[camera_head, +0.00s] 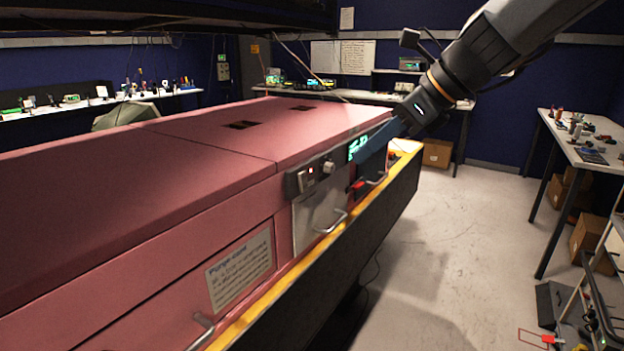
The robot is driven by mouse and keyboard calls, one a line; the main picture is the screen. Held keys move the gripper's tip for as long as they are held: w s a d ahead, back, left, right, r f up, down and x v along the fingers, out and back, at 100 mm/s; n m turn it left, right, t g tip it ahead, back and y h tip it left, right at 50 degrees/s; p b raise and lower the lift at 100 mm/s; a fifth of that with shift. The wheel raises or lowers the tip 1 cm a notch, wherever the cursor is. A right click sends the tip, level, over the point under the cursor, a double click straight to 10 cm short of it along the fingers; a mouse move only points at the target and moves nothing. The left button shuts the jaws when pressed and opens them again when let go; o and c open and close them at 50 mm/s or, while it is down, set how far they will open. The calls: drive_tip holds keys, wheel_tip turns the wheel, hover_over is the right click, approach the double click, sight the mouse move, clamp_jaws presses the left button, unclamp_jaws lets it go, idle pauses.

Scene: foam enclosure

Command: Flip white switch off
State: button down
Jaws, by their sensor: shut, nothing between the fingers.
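A dark control panel (318,172) runs along the upper front edge of the pink foam enclosure (208,133). On it is a small pale switch-like part (306,179) beside a glowing red light. To its right is a small white part (328,167). Both are too small to tell which is the white switch or how it is set. My gripper (359,158) comes in from the upper right. Its blue fingers are shut and empty, in front of the panel's green display (357,147), to the right of the white part. I cannot tell whether they touch the panel.
Below the panel is a metal door with a handle (334,221). A yellow-topped ledge (262,304) runs along the enclosure's front. A red part (357,186) sits below my fingers.

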drive_tip(key=shift+m, duration=0.6)
drive_tip(key=shift+f, duration=0.1)
approach(305, 187)
wheel_tip(305, 187, down, 3)
drive_tip(key=w+a+p, duration=0.1)
drive_tip(key=w+a+f+p, duration=0.1)
drive_tip(key=a, duration=0.1)
drive_tip(key=shift+w, duration=0.15)
drive_tip(key=shift+a+f, duration=0.1)
drive_tip(key=shift+f, duration=0.1)
idle(0.4)
drive_tip(key=shift+p, duration=0.3)
